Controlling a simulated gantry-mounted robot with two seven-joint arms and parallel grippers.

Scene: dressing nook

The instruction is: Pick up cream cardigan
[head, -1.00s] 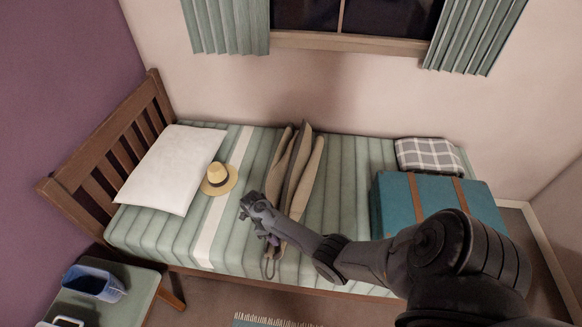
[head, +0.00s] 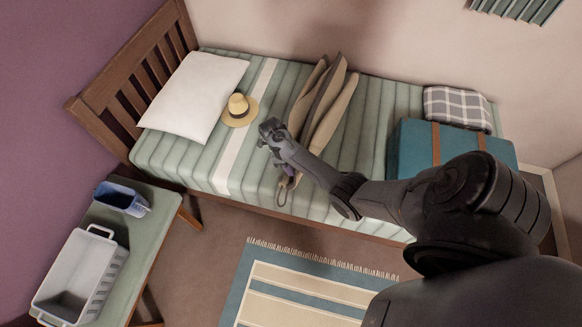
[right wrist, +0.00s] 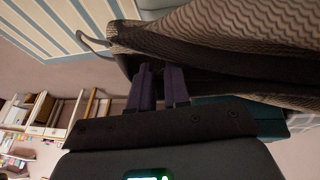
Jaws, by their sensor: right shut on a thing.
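The cream cardigan (head: 334,115) stands in upright folds, cream with grey-brown sides, on the middle of the bed. A thin loop of it (head: 285,195) lies toward the bed's front edge. My right gripper (head: 277,162) is at the cardigan's left front side, mostly hidden by its own wrist. In the right wrist view its two purple fingers (right wrist: 160,70) are close together and shut on the cardigan (right wrist: 215,40), which shows a wavy knit; the exact grip is in shadow. My left gripper is not in view.
A straw hat (head: 239,110) and a white pillow (head: 195,95) lie left on the bed (head: 190,163). A teal suitcase (head: 410,150) and a plaid cushion (head: 457,108) are at right. A bench (head: 150,225) at lower left holds a blue bin (head: 121,198) and a white basket (head: 82,280).

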